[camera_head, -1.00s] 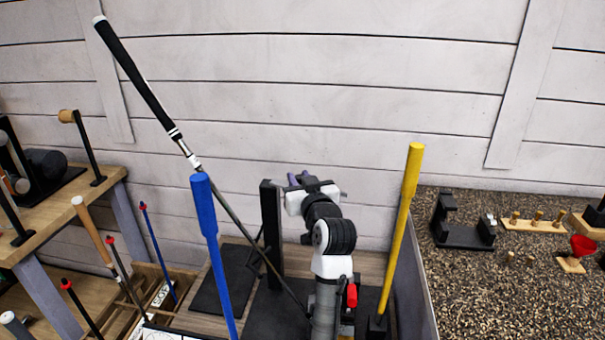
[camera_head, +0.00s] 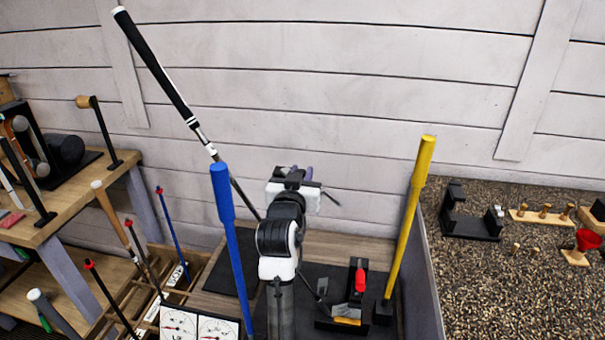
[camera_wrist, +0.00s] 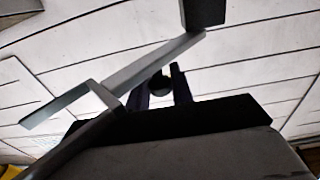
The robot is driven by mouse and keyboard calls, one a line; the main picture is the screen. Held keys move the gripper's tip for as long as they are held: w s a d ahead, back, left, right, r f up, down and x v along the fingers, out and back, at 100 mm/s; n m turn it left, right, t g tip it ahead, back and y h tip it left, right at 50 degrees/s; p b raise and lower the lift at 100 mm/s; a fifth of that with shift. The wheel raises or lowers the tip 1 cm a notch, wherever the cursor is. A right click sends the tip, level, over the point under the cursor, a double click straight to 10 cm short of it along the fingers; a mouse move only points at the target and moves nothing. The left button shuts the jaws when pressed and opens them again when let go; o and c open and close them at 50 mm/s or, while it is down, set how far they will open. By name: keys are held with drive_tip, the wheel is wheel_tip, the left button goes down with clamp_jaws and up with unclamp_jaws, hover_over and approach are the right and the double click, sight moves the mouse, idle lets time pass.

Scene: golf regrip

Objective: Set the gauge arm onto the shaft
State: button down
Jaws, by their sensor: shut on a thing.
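The club leans across the head view, with its black grip (camera_head: 160,75) at upper left. Its thin shaft (camera_head: 243,198) runs down behind my arm, and its lower end comes out near the red-handled clamp (camera_head: 360,280). My gripper (camera_head: 300,172) is beyond my wrist, right of the shaft. In the wrist view my fingers (camera_wrist: 160,88) are shut around a dark rounded piece, which seems to be part of the gauge arm (camera_wrist: 159,84). A light grey bar (camera_wrist: 130,75) crosses just beyond the fingers, below a black block (camera_wrist: 203,12). I cannot tell whether anything touches the shaft.
A blue post (camera_head: 225,220) stands left of my arm and a yellow post (camera_head: 410,215) right of it. Dial gauges (camera_head: 180,322) lie at lower left, beside a rack of upright clubs. A wooden shelf (camera_head: 75,195) is left; a speckled bench (camera_head: 500,280) is right.

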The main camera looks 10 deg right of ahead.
idle(0.3)
drive_tip(key=c, duration=1.3)
unclamp_jaws()
drive_tip(key=shift+o, duration=0.2)
drive_tip(key=shift+s+a+f, duration=0.1)
drive_tip(key=shift+s+a, duration=0.1)
drive_tip(key=shift+s, duration=0.25)
drive_tip(key=p+v, duration=0.1)
drive_tip(key=v, duration=1.1)
drive_tip(key=shift+s+a+p, duration=0.15)
drive_tip(key=shift+s+p, duration=0.15)
drive_tip(key=shift+s, duration=0.05)
